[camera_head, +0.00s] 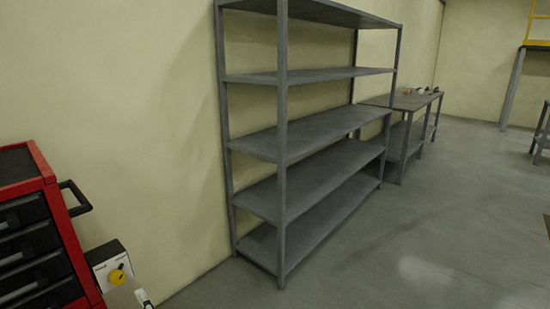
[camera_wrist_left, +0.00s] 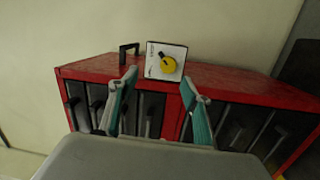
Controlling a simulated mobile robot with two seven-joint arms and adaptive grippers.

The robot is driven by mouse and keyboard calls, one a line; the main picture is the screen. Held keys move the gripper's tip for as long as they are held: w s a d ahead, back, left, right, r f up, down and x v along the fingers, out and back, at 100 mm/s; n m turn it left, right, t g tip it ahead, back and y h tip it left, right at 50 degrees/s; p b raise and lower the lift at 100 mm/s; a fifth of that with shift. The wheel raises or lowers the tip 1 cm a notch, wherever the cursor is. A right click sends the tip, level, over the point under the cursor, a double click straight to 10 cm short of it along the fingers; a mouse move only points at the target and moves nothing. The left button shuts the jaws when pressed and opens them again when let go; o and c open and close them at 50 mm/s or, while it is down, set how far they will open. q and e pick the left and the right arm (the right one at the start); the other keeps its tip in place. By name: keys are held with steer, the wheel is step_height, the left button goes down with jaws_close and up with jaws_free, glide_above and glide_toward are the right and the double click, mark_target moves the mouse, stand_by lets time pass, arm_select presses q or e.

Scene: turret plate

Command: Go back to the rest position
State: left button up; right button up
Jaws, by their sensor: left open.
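In the head view only a pale part, perhaps of my left arm, shows at the bottom edge. My right gripper is in neither view.
The red tool cabinet (camera_head: 67,236) with dark drawers and a black handle (camera_head: 77,197) stands at the left. An empty grey metal shelf (camera_head: 283,150) stands against the cream wall. A workbench (camera_head: 403,101) with small items is behind it.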

arm_select(q)
steer(key=s+d+f+m+t+h, duration=0.1)
steer(key=s+d+m+t+h, duration=0.2)
steer(key=d+m+h, duration=0.45)
steer(key=s+d+f+m+t+h, duration=0.25)
steer(key=d+m+h, duration=0.2)
steer(key=m, duration=0.55)
steer(key=s+d+f+m+g+h, duration=0.1)
steer(key=s+f+m+g, duration=0.3)
steer(key=s, duration=0.5)
steer(key=s+d+f+m+g+h, duration=0.2)
steer(key=s+f+m+g, duration=0.2)
steer(key=s+f+m, duration=0.3)
steer(key=s+m, duration=0.1)
steer(key=s, duration=0.1)
steer(key=shift+s+f+m+h, duration=0.25)
steer(key=shift+s+m+h, duration=0.05)
steer(key=shift+m+h, duration=0.1)
